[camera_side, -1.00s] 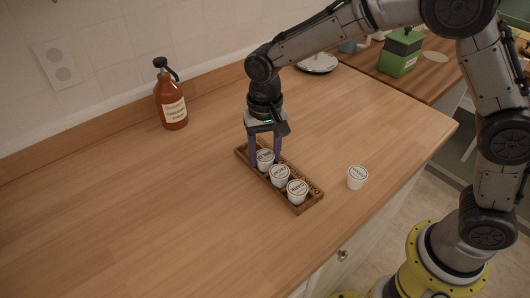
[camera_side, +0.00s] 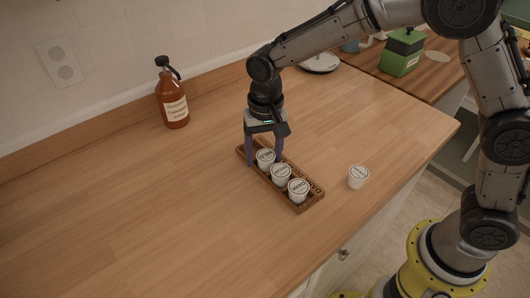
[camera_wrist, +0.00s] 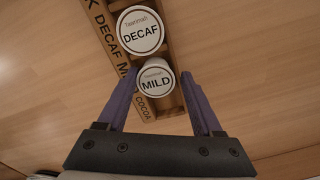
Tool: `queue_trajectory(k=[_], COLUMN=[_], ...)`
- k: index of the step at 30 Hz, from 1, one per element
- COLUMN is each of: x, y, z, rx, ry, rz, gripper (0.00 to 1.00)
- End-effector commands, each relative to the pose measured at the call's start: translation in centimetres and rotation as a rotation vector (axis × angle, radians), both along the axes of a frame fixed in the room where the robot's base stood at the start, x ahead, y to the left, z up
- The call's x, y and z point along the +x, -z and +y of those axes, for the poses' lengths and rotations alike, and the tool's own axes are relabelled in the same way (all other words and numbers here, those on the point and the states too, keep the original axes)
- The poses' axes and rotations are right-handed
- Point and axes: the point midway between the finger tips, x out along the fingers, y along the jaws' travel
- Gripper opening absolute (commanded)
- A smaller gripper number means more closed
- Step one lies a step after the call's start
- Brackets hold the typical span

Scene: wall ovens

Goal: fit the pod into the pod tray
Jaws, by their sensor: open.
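A brown wooden pod tray (camera_side: 308,205) lies on the counter and holds three white pods in a row. The far pod, labelled MILD (camera_wrist: 156,82), is between my gripper's purple fingers; it also shows in the side view (camera_side: 265,157). My gripper (camera_wrist: 160,74) is open around it, pointing down. The DECAF pod (camera_wrist: 141,32) is the middle one (camera_side: 281,175). The near pod (camera_side: 298,189) has a label too small to read. The tray's edge carries the words DECAF, MILD and COCOA. How deep the MILD pod sits cannot be told.
A loose white pod (camera_side: 358,176) stands on the counter to the right of the tray, near the front edge. A brown bottle (camera_side: 172,100) stands by the wall. A green box (camera_side: 401,54) is at the back right. The counter left of the tray is clear.

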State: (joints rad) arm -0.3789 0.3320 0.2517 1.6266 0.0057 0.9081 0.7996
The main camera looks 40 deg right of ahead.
Motion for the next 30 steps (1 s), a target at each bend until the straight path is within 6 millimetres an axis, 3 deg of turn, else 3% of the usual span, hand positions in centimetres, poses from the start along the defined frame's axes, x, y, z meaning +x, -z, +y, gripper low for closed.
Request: queue_trajectory(k=[1, 14, 30], x=[-0.5, -0.5, -0.3], y=[1.6, 0.7, -10.0], z=[-0.8, -0.9, -0.5], rx=[-0.022, -0.023, -0.014], ry=[-0.003, -0.001, -0.001], rz=[0.03, 0.031, 0.02], gripper=[0.83, 0.83, 0.83])
